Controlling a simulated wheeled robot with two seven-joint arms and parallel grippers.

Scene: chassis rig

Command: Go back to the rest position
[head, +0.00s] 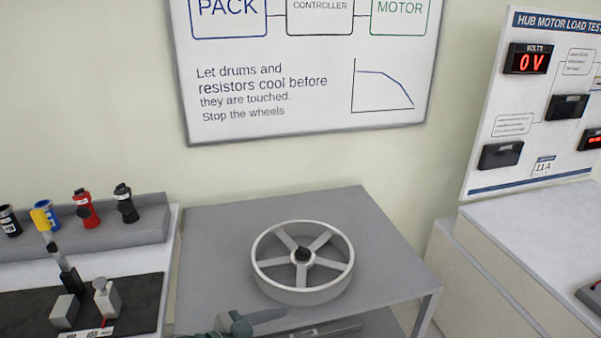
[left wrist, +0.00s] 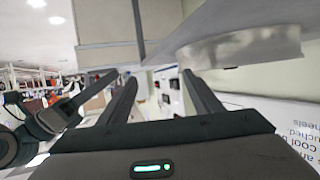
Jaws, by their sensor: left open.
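My left gripper (head: 345,326) comes in at the bottom edge of the head view, partly cut off, pointing right along the near side of the grey table (head: 215,240). In the left wrist view its two dark fingers (left wrist: 160,85) are spread wide with nothing between them. A pale five-spoked wheel (head: 340,285) with a dark hub lies flat on the table, beyond the gripper and apart from it. Its rim also shows in the left wrist view (left wrist: 245,48), which is upside down. Dark arm parts, probably of my right arm, show at the left of that view; its jaws are not clear.
At the left, a bench holds a black panel (head: 140,295) with levers and a grey rack (head: 150,225) with coloured connectors. A meter board (head: 490,150) stands on a white cabinet (head: 520,230) at the right. A wall sign (head: 310,110) hangs behind the table.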

